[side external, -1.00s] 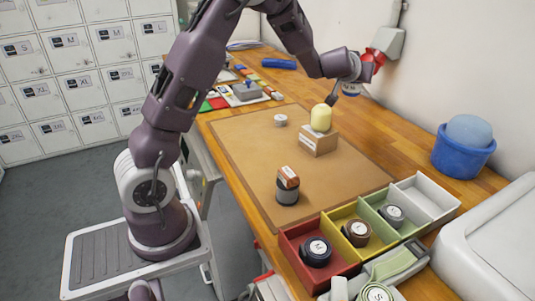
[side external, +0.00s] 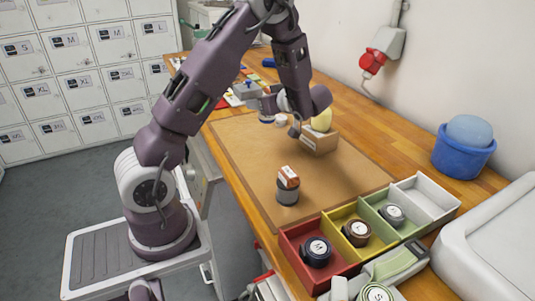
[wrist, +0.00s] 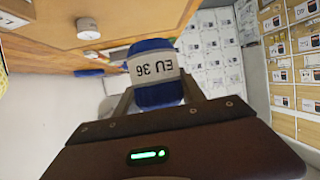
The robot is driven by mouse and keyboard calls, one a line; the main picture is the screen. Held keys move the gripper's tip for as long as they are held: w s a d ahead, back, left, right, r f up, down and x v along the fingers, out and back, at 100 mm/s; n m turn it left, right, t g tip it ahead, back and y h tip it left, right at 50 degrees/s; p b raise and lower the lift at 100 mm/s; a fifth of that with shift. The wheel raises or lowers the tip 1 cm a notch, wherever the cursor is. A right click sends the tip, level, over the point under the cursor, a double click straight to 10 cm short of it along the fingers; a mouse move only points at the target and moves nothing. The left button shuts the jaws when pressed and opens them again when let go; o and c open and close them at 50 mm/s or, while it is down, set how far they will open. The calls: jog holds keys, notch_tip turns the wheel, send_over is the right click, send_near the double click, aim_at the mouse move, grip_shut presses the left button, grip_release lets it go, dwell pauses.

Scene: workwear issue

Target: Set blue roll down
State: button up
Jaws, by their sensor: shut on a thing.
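A blue roll (wrist: 152,93) with a white band marked "EU 36" is between my fingers in the wrist view. My gripper (wrist: 157,88) is shut on it, one finger on each side. Whether the roll touches the mat cannot be told.
The mat's left middle is clear.

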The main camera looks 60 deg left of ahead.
notch_tip(320, 180, down, 11)
jog(key=shift+f, duration=0.2)
jog(key=shift+f, duration=0.15)
jog(key=o, duration=1.4)
jog(key=shift+c, duration=0.2)
